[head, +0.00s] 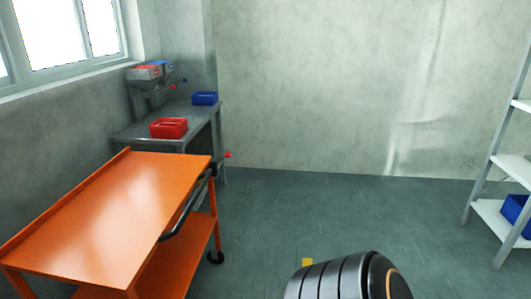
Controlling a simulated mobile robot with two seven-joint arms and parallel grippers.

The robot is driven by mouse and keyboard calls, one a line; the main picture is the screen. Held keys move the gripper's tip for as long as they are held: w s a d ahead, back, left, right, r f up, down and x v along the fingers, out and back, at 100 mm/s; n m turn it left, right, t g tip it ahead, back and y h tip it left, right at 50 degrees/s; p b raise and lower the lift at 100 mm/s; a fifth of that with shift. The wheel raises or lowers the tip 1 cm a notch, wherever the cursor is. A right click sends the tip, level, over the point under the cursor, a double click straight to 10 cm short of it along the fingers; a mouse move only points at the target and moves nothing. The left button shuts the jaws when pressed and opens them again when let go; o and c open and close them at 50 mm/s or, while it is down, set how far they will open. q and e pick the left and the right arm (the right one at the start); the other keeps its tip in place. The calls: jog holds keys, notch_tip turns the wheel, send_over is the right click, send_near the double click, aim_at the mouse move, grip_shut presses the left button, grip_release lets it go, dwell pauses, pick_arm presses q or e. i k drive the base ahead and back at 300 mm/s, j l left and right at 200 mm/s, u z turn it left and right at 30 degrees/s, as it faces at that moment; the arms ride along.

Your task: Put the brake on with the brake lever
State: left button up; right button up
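I cannot clearly make out a brake lever. A small red knob (228,155) sticks out at the right side of the grey metal bench (140,130), beyond the orange cart; I cannot tell whether it belongs to a brake lever. Another small red knob (172,87) and a dark blue one (184,80) stick out from the grey unit at the back of the bench. Neither of my grippers shows. A dark, ribbed link of my own arm rises at the bottom edge, right of centre.
An orange cart (120,200) with a black side handle (185,217) stands in front of the bench. A red bin (169,128) and a blue bin (205,98) sit on the bench. A shelf rack (480,180) stands at right. The floor between is largely clear.

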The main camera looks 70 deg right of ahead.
aim_at(228, 154)
jog(key=z, duration=2)
jog(key=i+l+z, duration=0.2)
jog(key=i, duration=1.1)
jog(key=i+l+z, duration=0.2)
jog(key=i, duration=1.1)
jog(key=j, duration=0.15)
